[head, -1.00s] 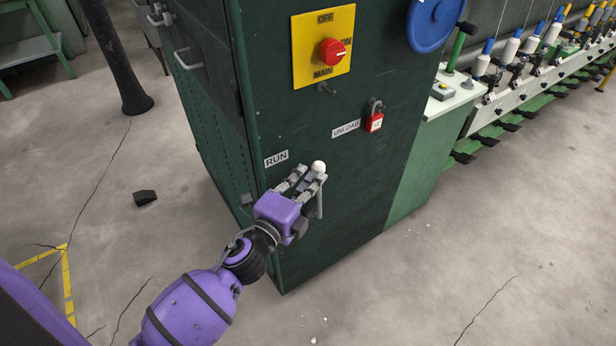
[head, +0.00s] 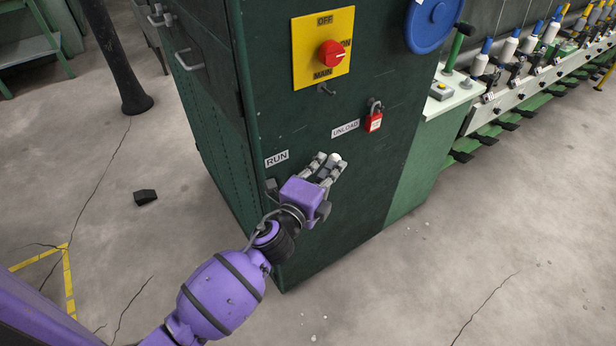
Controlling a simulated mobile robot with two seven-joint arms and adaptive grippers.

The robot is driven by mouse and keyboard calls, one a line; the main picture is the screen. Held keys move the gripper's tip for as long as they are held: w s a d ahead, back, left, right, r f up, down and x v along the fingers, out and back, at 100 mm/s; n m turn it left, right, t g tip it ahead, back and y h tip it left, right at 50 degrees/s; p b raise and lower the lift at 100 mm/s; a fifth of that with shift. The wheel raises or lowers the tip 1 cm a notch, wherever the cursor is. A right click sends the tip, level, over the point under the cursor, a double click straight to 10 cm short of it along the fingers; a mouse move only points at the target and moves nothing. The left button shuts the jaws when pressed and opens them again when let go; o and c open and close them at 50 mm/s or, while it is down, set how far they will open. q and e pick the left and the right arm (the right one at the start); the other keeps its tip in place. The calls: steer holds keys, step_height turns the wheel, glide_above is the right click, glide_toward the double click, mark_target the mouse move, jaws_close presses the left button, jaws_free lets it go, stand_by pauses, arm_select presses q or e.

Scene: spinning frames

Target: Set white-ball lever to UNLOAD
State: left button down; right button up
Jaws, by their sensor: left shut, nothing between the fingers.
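The white ball (head: 335,157) of the lever is on the front of the dark green cabinet, between the RUN label (head: 276,158) at left and the UNLOAD label (head: 345,128) at upper right. It is nearer in the picture to the UNLOAD label. My left gripper (head: 326,166) is shut with nothing held, its fingertips right beside the ball; I cannot tell whether they touch it. The gripper hides most of the lever's rod. My right gripper is not in view.
A red padlock (head: 373,121) hangs right of the UNLOAD label. A red rotary switch (head: 332,54) on a yellow plate is above. Green machine with bobbins (head: 511,48) stands at right. The floor before the cabinet is mostly clear.

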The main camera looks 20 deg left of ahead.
arm_select(q)
steer(key=w+d+b, duration=0.1)
steer(key=w+d, duration=0.3)
steer(key=w, duration=0.1)
steer(key=shift+w+f, duration=0.15)
steer(key=shift+f, duration=0.25)
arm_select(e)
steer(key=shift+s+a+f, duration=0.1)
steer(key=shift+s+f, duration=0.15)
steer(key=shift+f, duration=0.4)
arm_select(q)
steer(key=shift+d, duration=0.15)
